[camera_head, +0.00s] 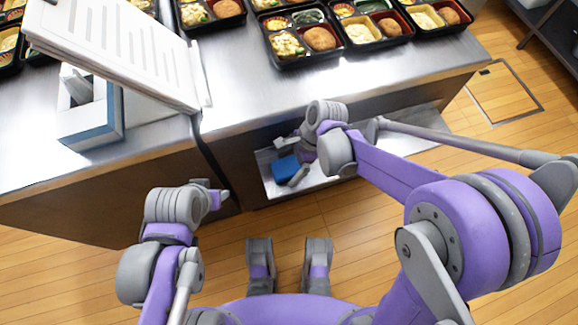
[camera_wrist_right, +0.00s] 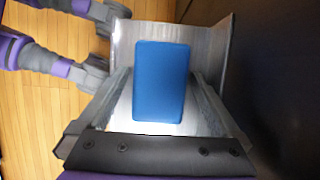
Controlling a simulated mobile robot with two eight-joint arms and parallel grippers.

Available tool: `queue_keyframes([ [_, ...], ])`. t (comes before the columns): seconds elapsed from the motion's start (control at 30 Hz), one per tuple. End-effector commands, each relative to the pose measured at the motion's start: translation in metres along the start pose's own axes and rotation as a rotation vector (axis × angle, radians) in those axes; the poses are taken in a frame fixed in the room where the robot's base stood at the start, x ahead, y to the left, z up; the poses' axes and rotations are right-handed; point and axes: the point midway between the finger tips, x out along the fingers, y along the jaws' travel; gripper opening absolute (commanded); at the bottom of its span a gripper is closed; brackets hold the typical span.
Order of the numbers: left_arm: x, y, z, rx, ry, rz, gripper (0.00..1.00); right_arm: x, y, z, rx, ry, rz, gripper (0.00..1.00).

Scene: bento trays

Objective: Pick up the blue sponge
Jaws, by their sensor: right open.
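The blue sponge (camera_head: 285,167) lies on the low metal shelf (camera_head: 350,168) under the counter in the head view. In the right wrist view the sponge (camera_wrist_right: 161,82) is a plain blue block with rounded corners. My right gripper (camera_head: 291,159) is at the sponge, with its fingers spread on either side of it. In the wrist view a gap shows between the sponge and each finger; whether the fingers are low enough to enclose it I cannot tell. My left gripper (camera_head: 219,193) is off to the left, in front of the counter, small and partly hidden by its wrist.
Several bento trays (camera_head: 290,62), a white panel (camera_head: 120,45) and a blue-white tissue box (camera_head: 92,125) are on top.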

Motion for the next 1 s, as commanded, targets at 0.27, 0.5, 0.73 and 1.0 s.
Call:
queue_keyframes([
  [0.27,0.0037,0.0,0.0015,0.0,-0.001,0.0,0.5,0.0037,0.0,-0.0016,0.0,0.0,0.0,1.0],
  [0.5,0.0035,0.0,0.0013,0.0,-0.001,0.0,0.5,0.0034,0.0,-0.0015,0.0,0.0,0.0,1.0],
  [0.73,0.0035,0.0,0.0014,0.0,-0.001,0.0,0.5,0.0034,0.0,-0.0015,0.0,0.0,0.0,0.59],
  [1.0,0.0035,0.0,0.0014,0.0,-0.001,0.0,0.5,0.0034,0.0,-0.0015,0.0,0.0,0.0,0.24],
])
